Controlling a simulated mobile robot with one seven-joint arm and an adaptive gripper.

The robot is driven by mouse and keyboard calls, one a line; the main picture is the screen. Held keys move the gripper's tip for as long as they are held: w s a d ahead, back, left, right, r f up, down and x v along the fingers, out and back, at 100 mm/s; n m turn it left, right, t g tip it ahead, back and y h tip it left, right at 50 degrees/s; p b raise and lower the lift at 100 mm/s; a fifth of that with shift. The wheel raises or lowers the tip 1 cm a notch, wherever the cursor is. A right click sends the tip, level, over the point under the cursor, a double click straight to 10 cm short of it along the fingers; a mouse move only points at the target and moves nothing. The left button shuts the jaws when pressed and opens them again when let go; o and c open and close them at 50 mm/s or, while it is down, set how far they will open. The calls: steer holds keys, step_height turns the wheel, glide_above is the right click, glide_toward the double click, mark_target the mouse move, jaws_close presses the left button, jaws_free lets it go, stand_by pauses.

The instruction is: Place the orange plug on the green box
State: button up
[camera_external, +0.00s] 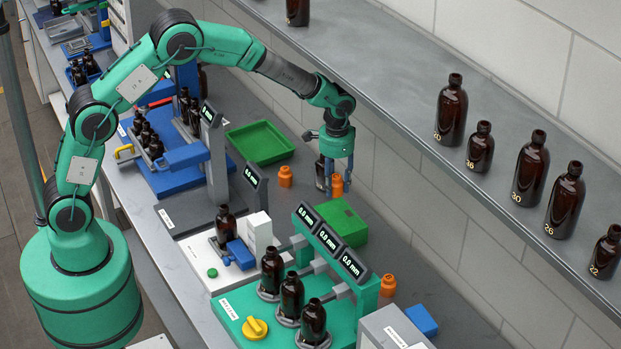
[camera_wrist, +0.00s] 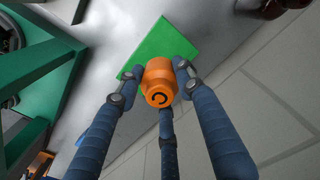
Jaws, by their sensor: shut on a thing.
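My gripper (camera_external: 336,182) is shut on an orange plug (camera_external: 337,188). In the wrist view the fingers of my gripper (camera_wrist: 155,84) close around the plug (camera_wrist: 160,82), whose round end with a dark mark faces the camera. The green box (camera_external: 342,222) sits on the bench just below the gripper in the external view. In the wrist view the green box (camera_wrist: 163,45) lies beyond the plug, which overlaps its near edge. The plug looks held above the bench, apart from the box; the exact height is hard to tell.
Another orange plug (camera_external: 285,176) stands left of the gripper, and one (camera_external: 388,285) stands beside the green gauge fixture (camera_external: 340,262). An empty green tray (camera_external: 260,142) lies behind left. A grey shelf (camera_external: 400,90) with brown bottles runs along the wall on the right.

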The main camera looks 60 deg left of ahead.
mark_target(340, 216)
steer(key=shift+w+d+r, duration=0.15)
steer(key=shift+d+r, duration=0.05)
steer(key=shift+d, duration=0.4)
steer(key=shift+w+d+r, duration=0.1)
steer(key=shift+d+r, duration=0.05)
steer(key=shift+d, duration=0.45)
steer(key=shift+f, duration=2)
steer(key=shift+f, duration=0.1)
steer(key=shift+f, duration=1.9)
steer(key=shift+f, duration=0.15)
steer(key=o, duration=1.2)
steer(key=shift+c, duration=0.2)
